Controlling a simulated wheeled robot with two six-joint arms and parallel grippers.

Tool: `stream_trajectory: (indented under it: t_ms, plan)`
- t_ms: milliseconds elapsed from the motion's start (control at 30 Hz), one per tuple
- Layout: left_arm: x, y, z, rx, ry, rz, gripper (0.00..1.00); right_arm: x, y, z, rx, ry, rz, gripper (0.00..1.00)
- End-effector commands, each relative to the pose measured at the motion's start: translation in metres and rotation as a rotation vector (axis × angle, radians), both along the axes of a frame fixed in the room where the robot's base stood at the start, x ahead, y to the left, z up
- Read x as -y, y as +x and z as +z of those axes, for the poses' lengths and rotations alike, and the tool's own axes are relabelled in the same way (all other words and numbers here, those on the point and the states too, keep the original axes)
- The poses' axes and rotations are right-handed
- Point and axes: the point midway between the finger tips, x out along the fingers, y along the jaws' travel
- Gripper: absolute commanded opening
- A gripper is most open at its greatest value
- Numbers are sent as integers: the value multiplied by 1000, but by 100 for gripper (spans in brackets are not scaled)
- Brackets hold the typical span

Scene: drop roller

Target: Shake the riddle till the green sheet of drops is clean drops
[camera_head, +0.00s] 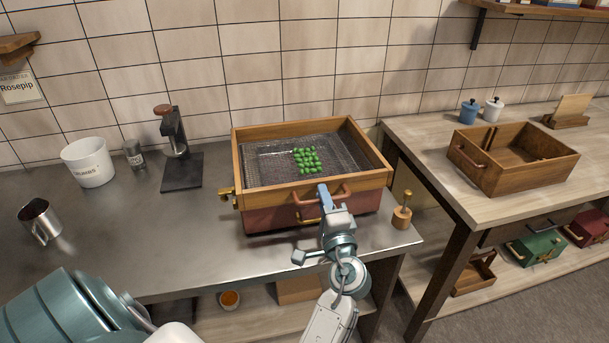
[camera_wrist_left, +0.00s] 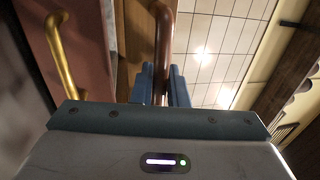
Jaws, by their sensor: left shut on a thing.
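The riddle (camera_head: 248,183) is a wooden frame with a wire mesh floor, seated on a dark red box (camera_head: 270,220) on the steel counter. A compact patch of green drops (camera_head: 307,160) lies on the mesh right of its middle, in close rows; I cannot tell whether they are joined. My left gripper (camera_head: 324,198) is at the riddle's front and shut on its reddish-brown handle (camera_head: 347,191). The left wrist view shows the handle (camera_wrist_left: 163,40) between the blue fingers, with a brass handle (camera_wrist_left: 62,55) to the left. My right gripper is not in view.
A wooden knobbed tool (camera_head: 402,215) stands right of the box. A black stand (camera_head: 182,170), white tub (camera_head: 88,162) and metal cup (camera_head: 40,222) are on the left. An empty wooden tray (camera_head: 510,160) is on the right table, across a gap. The counter's left middle is clear.

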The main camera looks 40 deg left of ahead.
Motion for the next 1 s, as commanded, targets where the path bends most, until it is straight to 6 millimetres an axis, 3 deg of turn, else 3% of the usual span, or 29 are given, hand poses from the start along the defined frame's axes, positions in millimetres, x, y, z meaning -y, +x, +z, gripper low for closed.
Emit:
stream_trajectory:
  t_ms: [33,67,233,300,867,900,967,1000]
  plan:
    - [12,-9,-3,-5,-27,3,0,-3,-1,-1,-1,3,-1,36]
    - [11,-9,-2,-3,-23,3,0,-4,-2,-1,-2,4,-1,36]
    - [-38,34,2,1,-12,1,0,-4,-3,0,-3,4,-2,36]
    - [-49,44,1,0,-18,2,0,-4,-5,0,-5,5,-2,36]
    - [-54,47,-1,-2,-22,2,0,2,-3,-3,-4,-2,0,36]
    - [-54,47,-1,-2,-22,2,16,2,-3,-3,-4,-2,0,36]
    - [-54,47,-1,-1,-21,2,28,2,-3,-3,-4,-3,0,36]
    - [-54,47,-1,-1,-21,2,29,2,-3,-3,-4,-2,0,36]
